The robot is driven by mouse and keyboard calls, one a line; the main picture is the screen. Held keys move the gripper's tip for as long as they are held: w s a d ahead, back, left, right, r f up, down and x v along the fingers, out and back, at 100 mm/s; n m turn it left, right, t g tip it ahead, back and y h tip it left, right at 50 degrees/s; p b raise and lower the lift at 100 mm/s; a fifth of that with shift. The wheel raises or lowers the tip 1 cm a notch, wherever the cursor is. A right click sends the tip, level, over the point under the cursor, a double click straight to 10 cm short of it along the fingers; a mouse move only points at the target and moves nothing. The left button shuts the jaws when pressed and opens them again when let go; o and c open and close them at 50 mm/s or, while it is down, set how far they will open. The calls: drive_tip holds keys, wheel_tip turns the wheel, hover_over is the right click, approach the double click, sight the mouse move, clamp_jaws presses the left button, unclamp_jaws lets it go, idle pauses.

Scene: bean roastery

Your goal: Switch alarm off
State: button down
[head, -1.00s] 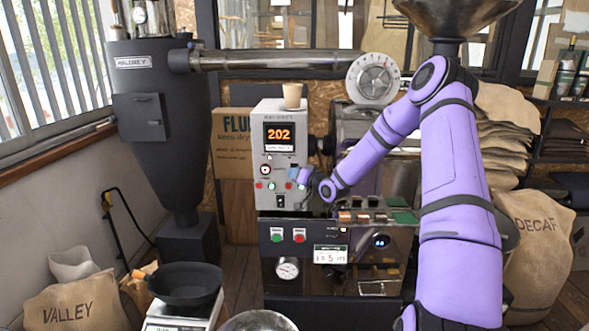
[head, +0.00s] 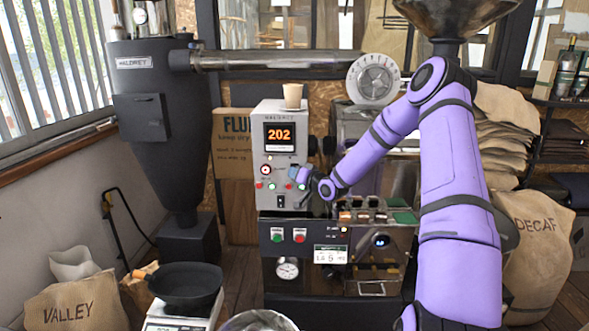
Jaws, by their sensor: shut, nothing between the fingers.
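The grey control box (head: 282,190) stands on the roaster's dark front. It has a lit orange display reading 202 (head: 279,135), a round red-ringed control (head: 265,169), a row of small coloured buttons (head: 265,186) and a black rocker switch (head: 281,201). None of these carries an alarm label that I can read.
A paper cup (head: 292,96) stands on top of the box. Below are a green button (head: 277,236) and a red button (head: 299,236). A black pan (head: 187,285) sits on a scale at the front left. Sacks stand on both sides.

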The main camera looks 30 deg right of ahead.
drive_tip(key=shift+w+d+r, duration=0.1)
drive_tip(key=shift+d+r, duration=0.05)
drive_tip(key=shift+d, duration=0.25)
drive_tip(key=shift+w+d+r, duration=0.1)
drive_tip(key=shift+d, duration=0.3)
drive_tip(key=shift+s+f, duration=0.3)
drive_tip(key=shift+s, duration=0.05)
idle(0.6)
drive_tip(key=shift+s, duration=0.1)
drive_tip(key=s+a, duration=0.3)
drive_tip(key=s, duration=0.1)
drive_tip(key=shift+a+f, duration=0.2)
drive_tip(key=shift+f, duration=0.15)
idle(0.4)
drive_tip(key=shift+a+r, duration=0.1)
